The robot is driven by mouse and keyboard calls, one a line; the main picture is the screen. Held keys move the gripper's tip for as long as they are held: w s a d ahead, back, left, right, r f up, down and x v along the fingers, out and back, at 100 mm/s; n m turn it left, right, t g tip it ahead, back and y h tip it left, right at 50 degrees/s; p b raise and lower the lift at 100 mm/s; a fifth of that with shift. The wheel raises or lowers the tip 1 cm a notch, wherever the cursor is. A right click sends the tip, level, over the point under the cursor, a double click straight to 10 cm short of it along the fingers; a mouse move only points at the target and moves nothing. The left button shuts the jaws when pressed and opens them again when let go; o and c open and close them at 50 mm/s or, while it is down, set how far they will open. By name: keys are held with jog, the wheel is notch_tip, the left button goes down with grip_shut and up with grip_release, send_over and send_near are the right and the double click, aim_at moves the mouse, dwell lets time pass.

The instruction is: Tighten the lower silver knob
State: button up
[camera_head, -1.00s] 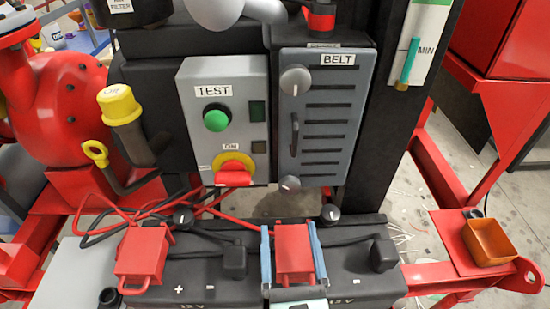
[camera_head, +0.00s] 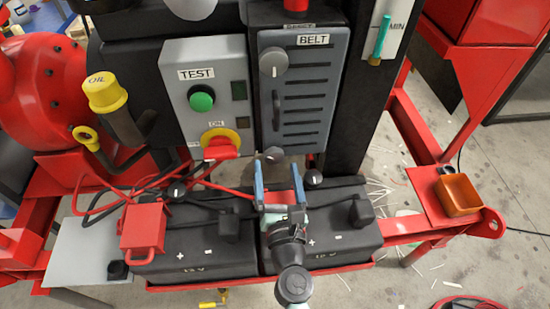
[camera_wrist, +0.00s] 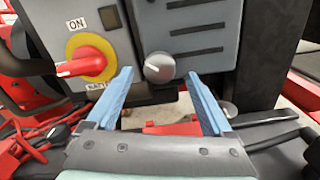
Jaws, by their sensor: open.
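The lower silver knob (camera_head: 275,154) sits at the bottom left corner of the grey BELT panel (camera_head: 297,92). In the wrist view the same knob (camera_wrist: 159,67) is round with a pale line and lies beyond my fingertips, centred between them. My gripper (camera_head: 273,165) is open, with two blue fingers pointing up toward the knob from below. In the wrist view the fingers (camera_wrist: 161,75) are spread wide on either side, with nothing between them. Whether they overlap the knob in depth is hard to tell. The upper silver knob (camera_head: 273,63) is at the panel's top left.
The TEST box (camera_head: 207,95) with a green button and a red-yellow ON switch (camera_head: 221,143) stands left of the panel. Black batteries (camera_head: 190,240) with a red clamp (camera_head: 143,226) lie below.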

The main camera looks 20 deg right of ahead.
aim_at(274, 154)
jog(key=shift+x, duration=1.45)
grip_shut()
